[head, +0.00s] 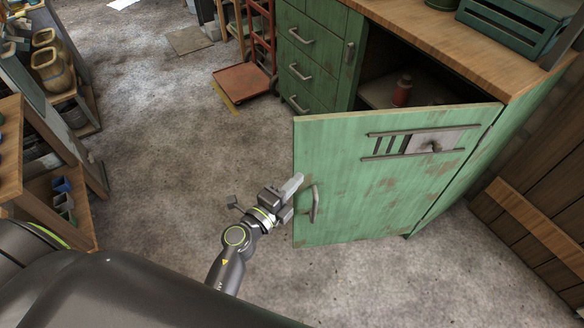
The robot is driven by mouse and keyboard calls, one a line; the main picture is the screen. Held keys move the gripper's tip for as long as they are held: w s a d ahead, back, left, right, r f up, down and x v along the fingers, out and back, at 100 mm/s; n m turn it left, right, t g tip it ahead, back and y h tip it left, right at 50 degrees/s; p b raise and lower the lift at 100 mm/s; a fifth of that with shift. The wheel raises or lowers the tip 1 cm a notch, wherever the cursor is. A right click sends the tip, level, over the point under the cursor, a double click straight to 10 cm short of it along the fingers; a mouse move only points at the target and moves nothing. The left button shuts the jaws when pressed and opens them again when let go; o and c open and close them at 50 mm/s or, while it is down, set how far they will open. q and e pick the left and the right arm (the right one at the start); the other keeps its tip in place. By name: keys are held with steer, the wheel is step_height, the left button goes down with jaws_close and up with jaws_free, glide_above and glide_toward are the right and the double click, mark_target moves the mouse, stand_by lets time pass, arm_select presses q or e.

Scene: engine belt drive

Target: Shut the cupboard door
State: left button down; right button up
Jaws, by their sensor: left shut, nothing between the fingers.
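The green cupboard door (385,175) stands wide open, swung out from the wooden-topped cabinet (325,45), its hinge side at the right. Its outer face, with a vertical bar handle (315,204) near the free edge, faces me. My left gripper (296,184) is shut and empty at the door's free edge, left of the handle. I cannot tell whether its fingertips touch the door. My right gripper is not in view.
Inside the open cupboard a red bottle (402,90) stands on a shelf. A red hand truck (247,78) stands left of the cabinet. Shelves with pots (52,68) line the left side. The concrete floor (165,150) between is clear.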

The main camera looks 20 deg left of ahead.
mark_target(302, 159)
arm_select(q)
steer(key=shift+w+a, duration=0.3)
steer(key=shift+w, duration=0.35)
steer(key=shift+w+a, duration=0.3)
steer(key=shift+w, duration=0.3)
steer(key=shift+w+a, duration=0.3)
steer(key=shift+w, duration=0.35)
